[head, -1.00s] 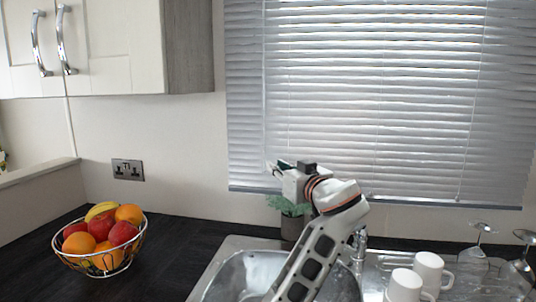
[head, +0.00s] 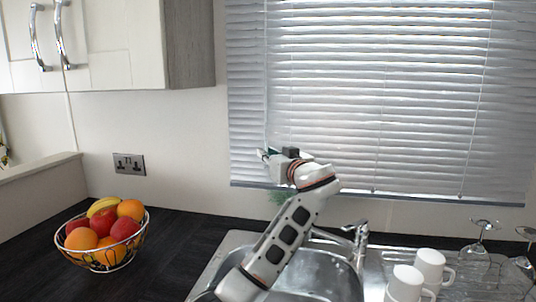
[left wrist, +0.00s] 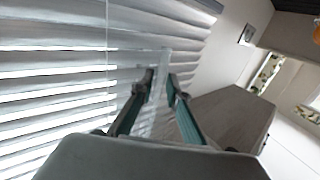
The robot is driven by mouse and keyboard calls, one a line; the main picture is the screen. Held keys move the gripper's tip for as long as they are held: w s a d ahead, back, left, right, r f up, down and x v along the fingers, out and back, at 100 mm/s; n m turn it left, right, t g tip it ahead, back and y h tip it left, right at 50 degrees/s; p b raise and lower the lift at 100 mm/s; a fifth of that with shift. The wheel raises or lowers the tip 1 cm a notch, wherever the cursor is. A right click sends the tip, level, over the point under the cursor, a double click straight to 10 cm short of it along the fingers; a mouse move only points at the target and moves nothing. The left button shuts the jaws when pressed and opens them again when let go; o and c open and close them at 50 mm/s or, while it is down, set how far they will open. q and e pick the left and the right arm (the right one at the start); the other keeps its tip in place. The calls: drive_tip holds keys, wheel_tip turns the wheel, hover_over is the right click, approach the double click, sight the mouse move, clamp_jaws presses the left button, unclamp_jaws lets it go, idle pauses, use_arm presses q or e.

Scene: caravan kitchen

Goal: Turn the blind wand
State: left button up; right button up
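The window blind (head: 400,100) has pale horizontal slats and hangs over the window in the head view. Its wand (head: 265,90) is a thin, pale vertical line near the blind's left side. My left gripper (head: 263,154) is at the blind's lower left, near the wand's lower part. In the left wrist view, the two dark-tipped, teal fingers (left wrist: 161,80) stand apart. A clear, thin strip that looks like the wand (left wrist: 159,115) shows between them. I cannot tell whether either finger touches it. My right gripper is out of view.
A wire fruit bowl (head: 100,235) stands on the dark counter at left. The sink (head: 320,270) and tap (head: 359,240) lie below the blind, with white mugs (head: 430,265) and upturned glasses (head: 480,235) at right.

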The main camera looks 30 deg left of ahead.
use_arm(q)
clamp_jaws()
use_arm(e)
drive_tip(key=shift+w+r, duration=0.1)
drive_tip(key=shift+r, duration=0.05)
use_arm(q)
drive_tip(key=shift+s+a+m+t+h+p, duration=0.1)
drive_tip(key=shift+a+m+t+h+p, duration=0.2)
drive_tip(key=shift+m+t+h+p, duration=1.65)
drive_tip(key=shift+s+a+m+t+h+p, duration=0.2)
drive_tip(key=shift+m+h+p, duration=0.75)
drive_tip(key=shift+m+h, duration=2.25)
drive_tip(key=shift+a+m+t+h+p, duration=0.4)
drive_tip(key=shift+m+t+h+p, duration=0.95)
drive_tip(key=shift+h, duration=2.5)
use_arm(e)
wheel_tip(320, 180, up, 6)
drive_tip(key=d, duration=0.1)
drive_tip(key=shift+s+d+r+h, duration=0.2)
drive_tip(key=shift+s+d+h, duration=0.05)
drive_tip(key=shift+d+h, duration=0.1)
use_arm(q)
drive_tip(key=shift+f+g+h, duration=0.1)
drive_tip(key=shift+g+h, duration=0.2)
drive_tip(key=shift+h, duration=0.1)
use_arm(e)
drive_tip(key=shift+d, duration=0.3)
